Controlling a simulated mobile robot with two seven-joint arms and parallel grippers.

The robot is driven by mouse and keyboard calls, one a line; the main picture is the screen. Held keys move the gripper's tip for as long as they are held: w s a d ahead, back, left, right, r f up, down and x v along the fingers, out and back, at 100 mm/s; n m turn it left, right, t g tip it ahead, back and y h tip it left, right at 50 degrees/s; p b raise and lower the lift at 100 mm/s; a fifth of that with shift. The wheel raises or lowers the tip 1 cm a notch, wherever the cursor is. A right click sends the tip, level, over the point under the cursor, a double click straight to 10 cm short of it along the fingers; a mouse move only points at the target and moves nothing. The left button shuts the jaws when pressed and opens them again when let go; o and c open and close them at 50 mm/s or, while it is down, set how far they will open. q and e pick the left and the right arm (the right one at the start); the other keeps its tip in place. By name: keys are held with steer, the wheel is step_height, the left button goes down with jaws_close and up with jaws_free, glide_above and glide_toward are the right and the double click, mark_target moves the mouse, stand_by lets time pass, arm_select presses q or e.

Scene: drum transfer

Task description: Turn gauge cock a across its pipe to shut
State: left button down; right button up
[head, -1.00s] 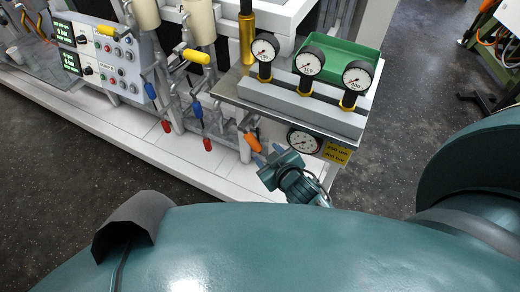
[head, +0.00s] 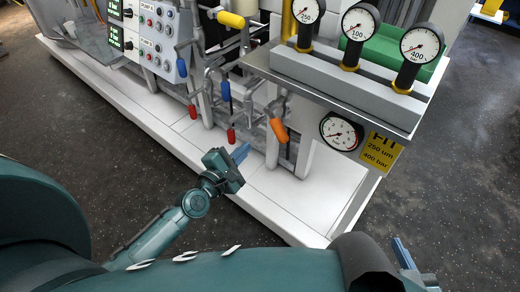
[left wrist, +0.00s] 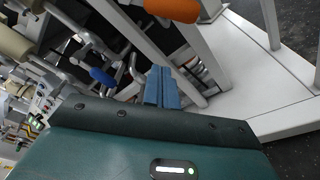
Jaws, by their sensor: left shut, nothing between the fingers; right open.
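An orange handle (head: 278,129) hangs slanting on the pipework left of the round gauge (head: 341,131) under the shelf. I see no letter marking it as cock a. My left gripper (head: 242,152) is shut and empty, low and to the left of the orange handle, apart from it. In the left wrist view its closed blue fingers (left wrist: 162,87) point towards the pipe frame, with the orange handle (left wrist: 173,9) at the top edge. My right gripper (head: 401,252) is open at the lower right, partly hidden, away from the pipes.
Red handles (head: 231,135), a blue handle (head: 225,91) and a yellow handle (head: 231,19) sit on pipes to the left. A metal shelf (head: 330,98) with several gauges overhangs at right, with a yellow sign (head: 380,152) below. The white plinth (head: 290,200) is bare in front.

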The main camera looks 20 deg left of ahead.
mark_target(276, 125)
arm_select(q)
steer(key=w+d+r+p, duration=0.1)
steer(key=w+d, duration=0.3)
steer(key=w, duration=0.2)
steer(key=shift+d+r, duration=0.35)
arm_select(e)
steer(key=shift+s+d+r, duration=0.15)
steer(key=shift+d+r, duration=0.15)
steer(key=shift+r, duration=0.5)
steer(key=shift+m, duration=0.3)
steer(key=shift+d+f, duration=0.1)
steer(key=shift+d, duration=0.1)
